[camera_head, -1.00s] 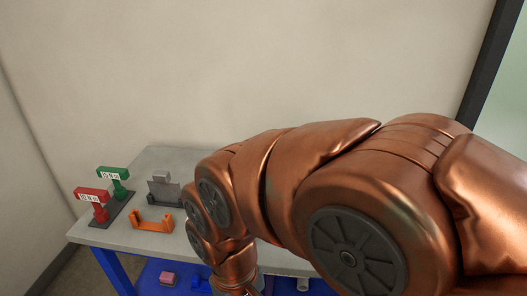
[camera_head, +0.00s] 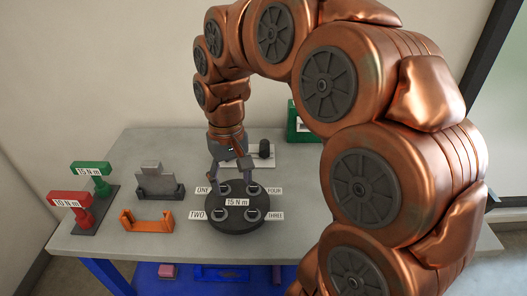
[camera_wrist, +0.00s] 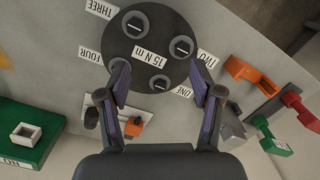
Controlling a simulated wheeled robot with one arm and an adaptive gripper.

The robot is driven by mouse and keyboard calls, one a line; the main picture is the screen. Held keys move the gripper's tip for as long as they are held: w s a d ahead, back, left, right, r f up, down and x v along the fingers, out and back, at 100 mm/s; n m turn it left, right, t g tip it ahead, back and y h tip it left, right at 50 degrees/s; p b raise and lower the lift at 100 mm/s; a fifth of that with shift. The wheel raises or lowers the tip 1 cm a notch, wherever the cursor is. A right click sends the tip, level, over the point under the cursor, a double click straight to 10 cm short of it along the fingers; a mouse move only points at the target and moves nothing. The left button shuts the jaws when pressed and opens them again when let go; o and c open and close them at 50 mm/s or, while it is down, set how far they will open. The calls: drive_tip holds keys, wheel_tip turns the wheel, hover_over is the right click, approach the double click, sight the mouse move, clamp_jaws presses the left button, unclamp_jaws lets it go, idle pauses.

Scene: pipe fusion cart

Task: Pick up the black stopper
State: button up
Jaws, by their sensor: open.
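A small black cylinder (camera_head: 264,148), which looks like the black stopper, stands on a white plate (camera_head: 290,158) behind the round disc. In the wrist view a dark piece (camera_wrist: 91,118) beside my left-hand finger appears to be the same cylinder, partly hidden. My gripper (camera_head: 233,183) is open and empty, pointing down over the back of the disc, in front and left of the cylinder. The wrist view shows its fingers (camera_wrist: 157,78) spread apart over the disc's edge.
The black disc (camera_head: 235,228), marked 15 N m, carries several bolts with number labels. A green box (camera_head: 292,122) stands behind. Red (camera_head: 82,212) and green (camera_head: 90,170) tools, a grey clamp (camera_head: 158,182) and an orange bracket (camera_head: 146,222) sit left. The table's front is partly clear.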

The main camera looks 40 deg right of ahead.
drive_tip(key=w+d+f+m+b, duration=0.1)
drive_tip(key=w+d+m, duration=0.1)
drive_tip(key=w+d, duration=0.7)
drive_tip(key=m+b, duration=0.2)
drive_tip(key=m, duration=0.2)
hover_over(264, 147)
drive_tip(key=shift+t, duration=0.4)
drive_tip(key=f, duration=0.4)
drive_tip(key=shift+s+f, duration=0.1)
drive_tip(key=shift+s, duration=0.1)
drive_tip(key=shift+f+p, duration=0.2)
drive_tip(key=shift+p, duration=0.1)
drive_tip(key=shift+w+f+p, duration=0.2)
drive_tip(key=shift+f+p, duration=0.75)
drive_tip(key=shift+f, duration=2.75)
clamp_jaws()
